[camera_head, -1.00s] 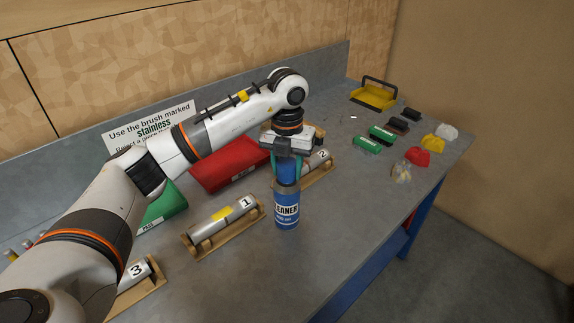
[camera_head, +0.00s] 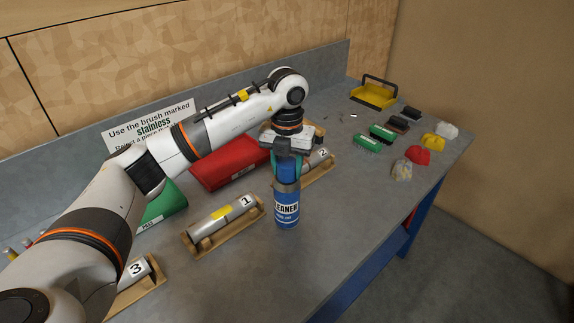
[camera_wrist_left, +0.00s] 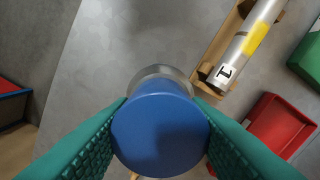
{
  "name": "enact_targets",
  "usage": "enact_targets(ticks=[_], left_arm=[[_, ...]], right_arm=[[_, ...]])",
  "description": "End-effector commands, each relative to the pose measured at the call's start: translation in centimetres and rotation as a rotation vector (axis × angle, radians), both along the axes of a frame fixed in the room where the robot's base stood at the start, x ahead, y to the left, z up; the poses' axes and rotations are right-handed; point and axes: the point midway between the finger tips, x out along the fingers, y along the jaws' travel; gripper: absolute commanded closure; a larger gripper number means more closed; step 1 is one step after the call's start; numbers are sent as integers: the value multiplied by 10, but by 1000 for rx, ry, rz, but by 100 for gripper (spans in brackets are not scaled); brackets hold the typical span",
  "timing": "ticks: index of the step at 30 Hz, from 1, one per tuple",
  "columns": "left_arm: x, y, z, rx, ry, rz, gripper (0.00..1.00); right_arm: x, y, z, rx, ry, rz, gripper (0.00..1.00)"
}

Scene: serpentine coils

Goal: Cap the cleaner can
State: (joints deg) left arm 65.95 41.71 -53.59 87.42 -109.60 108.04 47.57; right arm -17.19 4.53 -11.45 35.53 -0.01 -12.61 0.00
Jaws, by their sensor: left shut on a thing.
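The blue cleaner can (camera_head: 287,210) stands upright on the grey bench, its label facing me. A blue cap (camera_head: 287,169) is at the can's top, between the fingers of my left gripper (camera_head: 287,165). In the left wrist view the round blue cap (camera_wrist_left: 160,134) sits between the green finger pads (camera_wrist_left: 160,130), which press on both its sides. Below the cap a grey metal rim of the can (camera_wrist_left: 158,73) shows. The cap looks lined up over the can; whether it is fully seated I cannot tell. My right gripper is out of view.
Numbered metal tubes lie in wooden cradles: tube 1 (camera_head: 222,216) left of the can, tube 2 (camera_head: 318,160) behind. A red tray (camera_head: 229,164) and green tray (camera_head: 165,205) stand at the back. Several brushes and a yellow tray (camera_head: 374,95) lie right. The bench front is clear.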

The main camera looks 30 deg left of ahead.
Motion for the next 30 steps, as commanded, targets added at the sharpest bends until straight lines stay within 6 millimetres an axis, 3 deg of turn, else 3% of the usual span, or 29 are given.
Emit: enact_targets(ticks=[14, 15, 19, 25, 30], left_arm=[[0, 0, -1, 0, 0, 0, 79], [0, 0, -1, 0, 0, 0, 55], [0, 0, -1, 0, 0, 0, 34], [0, 0, -1, 0, 0, 0, 33], [0, 0, -2, 0, 0, 0, 11]], right_arm=[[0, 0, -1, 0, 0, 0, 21], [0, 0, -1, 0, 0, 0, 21], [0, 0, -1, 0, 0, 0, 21], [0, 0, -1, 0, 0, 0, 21], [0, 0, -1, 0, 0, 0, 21]])
